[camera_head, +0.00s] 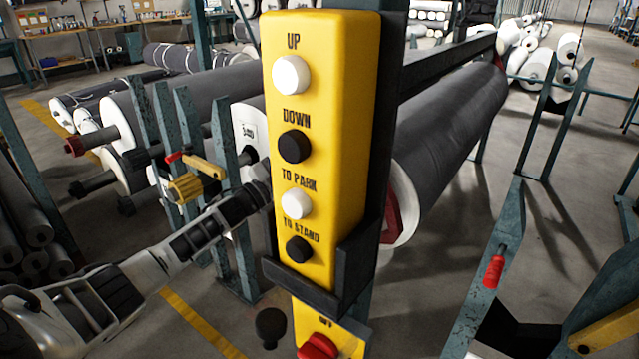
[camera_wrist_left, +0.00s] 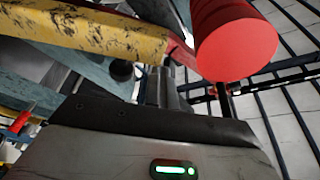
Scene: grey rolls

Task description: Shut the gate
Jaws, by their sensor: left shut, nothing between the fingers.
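A worn yellow bar (camera_wrist_left: 90,28) with a red arm crosses the top of the left wrist view. A big red cylindrical handle (camera_wrist_left: 237,42) hangs close beside it at the right. My left gripper (camera_wrist_left: 172,88) is shut and empty, its fingers just below the bar and left of the handle; I cannot tell if they touch either. In the head view my left arm reaches in from the left, and its end goes behind the yellow control box (camera_head: 318,130). A smaller yellow bar with a red end (camera_head: 203,166) shows above that arm. I cannot tell which part is the gate.
The control box with its round buttons blocks the middle of the head view. A big grey roll (camera_head: 455,130) lies behind it. Teal posts (camera_head: 180,130) stand at the left. A teal stand at the right carries a red handle (camera_head: 494,271). Open floor lies between.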

